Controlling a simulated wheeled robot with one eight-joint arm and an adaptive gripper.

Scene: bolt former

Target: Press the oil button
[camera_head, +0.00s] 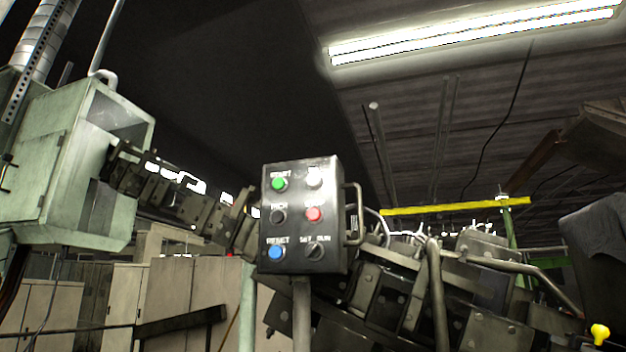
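A dark control box (298,232) on a post stands at the middle of the head view, slightly tilted in the picture. It carries a green button (279,184) at the upper left under a label that seems to read START, and a white button (314,178) at the upper right. Below are a black button (278,216), a red button (313,214), a blue button (276,252) labelled RESET and a black selector knob (316,251). I cannot read an oil label; the writing by the white button is washed out. My gripper is not in view.
A bent handle (354,214) sticks out on the box's right side. Dark machinery (480,300) with pipes fills the lower right. A pale green machine housing (60,170) stands at the left, with grey cabinets (185,295) below. The space around the box's front face looks clear.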

